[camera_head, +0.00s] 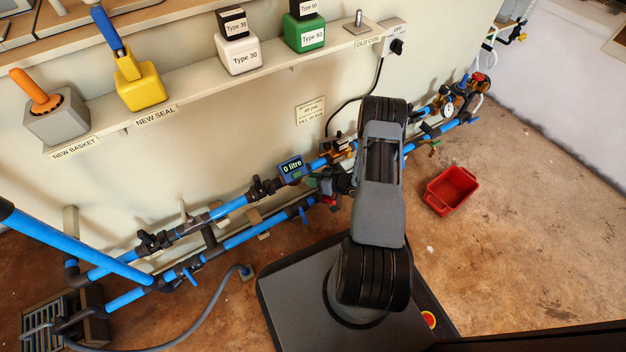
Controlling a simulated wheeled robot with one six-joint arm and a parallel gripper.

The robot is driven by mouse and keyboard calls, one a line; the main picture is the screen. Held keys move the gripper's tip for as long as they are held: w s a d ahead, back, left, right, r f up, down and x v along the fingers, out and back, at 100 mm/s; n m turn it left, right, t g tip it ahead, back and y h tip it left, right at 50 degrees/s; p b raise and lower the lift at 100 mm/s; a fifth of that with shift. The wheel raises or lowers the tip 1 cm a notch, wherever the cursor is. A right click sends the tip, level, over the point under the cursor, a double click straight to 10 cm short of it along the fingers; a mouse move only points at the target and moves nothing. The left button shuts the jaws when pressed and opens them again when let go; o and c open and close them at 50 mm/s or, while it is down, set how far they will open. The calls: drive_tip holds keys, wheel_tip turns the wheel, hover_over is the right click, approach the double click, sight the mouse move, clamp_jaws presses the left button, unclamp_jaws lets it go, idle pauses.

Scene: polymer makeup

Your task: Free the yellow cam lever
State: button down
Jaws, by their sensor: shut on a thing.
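My gripper (338,183) is at the pipework left of my arm, beside a green fitting (326,184) and a red part (330,200). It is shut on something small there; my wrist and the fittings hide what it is. I cannot clearly make out a yellow cam lever at the gripper. A small yellow-green piece (434,149) shows on the pipework right of my arm; I cannot tell if it is a lever. A blue meter reading "0 litre" (292,168) sits on the upper pipe, just left of the gripper.
Blue pipes (240,242) with black valves run along the wall. A shelf (190,101) above holds a grey block with an orange handle (47,106), a yellow block (139,86) and Type 30 and Type 50 boxes. A red bin (451,190) stands on open floor at right.

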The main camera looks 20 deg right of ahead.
drive_tip(key=shift+s+r+n+t+y, duration=0.2)
drive_tip(key=shift+r+n+t+y, duration=0.15)
drive_tip(key=shift+t, duration=0.25)
drive_tip(key=c, duration=1.1)
unclamp_jaws()
